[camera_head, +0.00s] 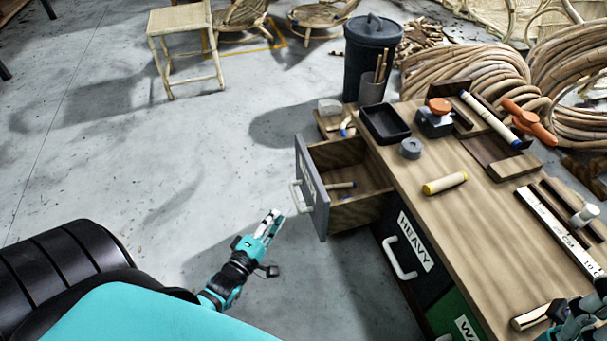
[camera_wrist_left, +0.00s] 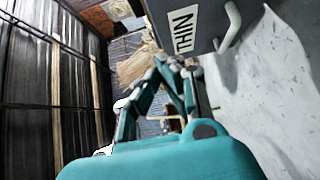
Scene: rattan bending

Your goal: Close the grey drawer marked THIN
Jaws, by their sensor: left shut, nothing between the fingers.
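The grey drawer (camera_head: 318,208) marked THIN stands pulled out from the left side of the workbench (camera_head: 440,212). Its open wooden box shows a small stick-like item inside. Its light handle (camera_head: 296,197) is on the front face.
Below are a dark HEAVY drawer (camera_head: 408,250) and a green drawer (camera_head: 456,318), both shut. On the bench are a black tray (camera_head: 384,124), a yellow cylinder (camera_head: 445,183) and a ruler (camera_head: 560,232). A dark bin (camera_head: 368,55) stands behind.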

